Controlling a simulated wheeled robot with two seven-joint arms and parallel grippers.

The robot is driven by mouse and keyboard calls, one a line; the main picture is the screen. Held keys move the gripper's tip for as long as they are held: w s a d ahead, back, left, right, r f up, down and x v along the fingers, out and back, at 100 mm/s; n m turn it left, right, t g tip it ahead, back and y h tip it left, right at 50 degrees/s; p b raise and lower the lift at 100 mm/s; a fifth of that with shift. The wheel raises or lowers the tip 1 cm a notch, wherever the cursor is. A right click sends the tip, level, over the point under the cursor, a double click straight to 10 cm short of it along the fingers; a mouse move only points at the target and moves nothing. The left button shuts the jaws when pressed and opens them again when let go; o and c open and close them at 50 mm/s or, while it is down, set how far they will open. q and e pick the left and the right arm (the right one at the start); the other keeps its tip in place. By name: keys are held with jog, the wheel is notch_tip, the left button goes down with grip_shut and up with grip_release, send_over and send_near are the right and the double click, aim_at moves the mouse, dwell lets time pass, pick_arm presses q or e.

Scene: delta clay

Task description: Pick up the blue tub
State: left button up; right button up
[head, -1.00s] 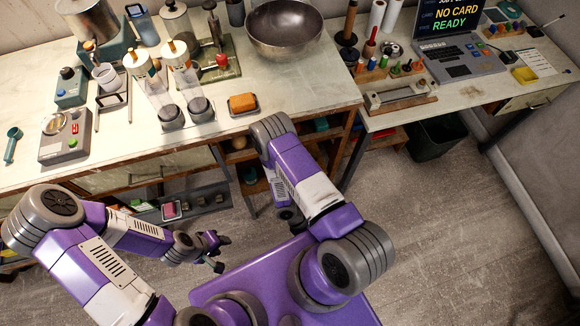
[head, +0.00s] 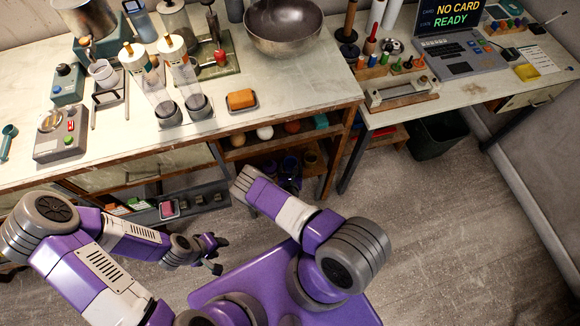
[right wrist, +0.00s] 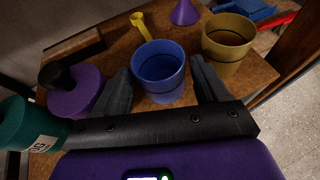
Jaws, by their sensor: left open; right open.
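The blue tub (right wrist: 158,72) stands upright and open-topped on a brown wooden shelf in the right wrist view. My right gripper (right wrist: 160,66) is open, with one black finger on each side of the tub. The tub is between the fingers, and I cannot tell whether either touches it. In the head view the right arm reaches to the lower shelf under the bench, and its gripper is mostly hidden. My left gripper (head: 219,254) is open and empty over the floor, away from the shelf.
In the right wrist view a mustard tub (right wrist: 228,42) stands close to the right finger. A purple container (right wrist: 75,92) and a teal one (right wrist: 28,125) stand at left. A yellow scoop (right wrist: 140,24) and a purple funnel (right wrist: 185,13) lie behind. The bench top (head: 300,92) overhangs the shelves.

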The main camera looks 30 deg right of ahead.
aim_at(291, 158)
jog(key=x, duration=0.1)
jog(key=b+x, duration=0.1)
jog(key=x, duration=0.1)
jog(key=b+x, duration=0.1)
jog(key=x, duration=0.1)
jog(key=shift+r, duration=0.3)
jog(key=c, duration=0.7)
jog(key=shift+r, duration=0.1)
